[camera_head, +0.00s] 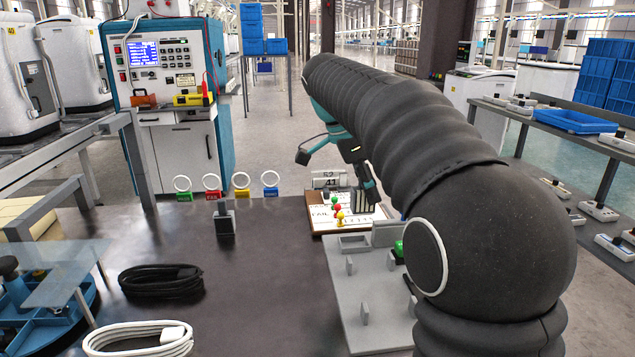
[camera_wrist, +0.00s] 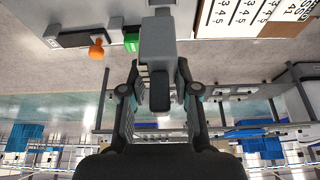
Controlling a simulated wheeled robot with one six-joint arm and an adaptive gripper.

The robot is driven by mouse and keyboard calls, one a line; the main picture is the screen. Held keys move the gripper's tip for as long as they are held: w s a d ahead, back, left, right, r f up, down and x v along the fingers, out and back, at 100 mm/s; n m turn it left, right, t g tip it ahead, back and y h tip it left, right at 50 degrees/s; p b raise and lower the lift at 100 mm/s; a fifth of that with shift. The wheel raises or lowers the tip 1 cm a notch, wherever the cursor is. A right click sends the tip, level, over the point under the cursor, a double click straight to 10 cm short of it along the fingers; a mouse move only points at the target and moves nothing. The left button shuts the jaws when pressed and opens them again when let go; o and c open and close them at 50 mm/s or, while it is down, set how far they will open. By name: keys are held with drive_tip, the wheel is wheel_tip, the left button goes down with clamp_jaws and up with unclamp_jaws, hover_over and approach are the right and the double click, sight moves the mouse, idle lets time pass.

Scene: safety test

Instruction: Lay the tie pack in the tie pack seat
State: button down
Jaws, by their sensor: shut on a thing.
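My gripper (camera_head: 364,180) is pointed down above the far right of the dark table, partly behind my arm. In the head view a pale striped piece shows just under the fingers, over the printed board. The grey fixture plate (camera_head: 375,312) lies nearer, with upright tabs. A shallow rectangular frame (camera_head: 354,243) at its far left may be the tie pack seat; I cannot tell for sure. My arm hides the plate's right side.
The printed board (camera_head: 322,219) carries red, green and yellow pieces. Ringed coloured tags (camera_head: 241,192) and a small dark stand (camera_head: 224,219) are at the table's back. A black cable coil (camera_head: 160,280) and white cable coil (camera_head: 140,338) lie left. The table middle is clear.

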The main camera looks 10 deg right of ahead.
sight(361, 206)
drive_tip(key=shift+w+a+f, duration=0.1)
drive_tip(key=shift+w+a, duration=0.2)
drive_tip(key=shift+a, duration=0.15)
drive_tip(key=shift+a+f+b, duration=0.15)
drive_tip(key=shift+f+b, duration=0.4)
drive_tip(key=shift+f, duration=1.5)
drive_tip(key=shift+f+b, duration=1.2)
drive_tip(key=shift+f, duration=0.5)
drive_tip(key=c, duration=0.8)
unclamp_jaws()
drive_tip(key=shift+o, duration=0.2)
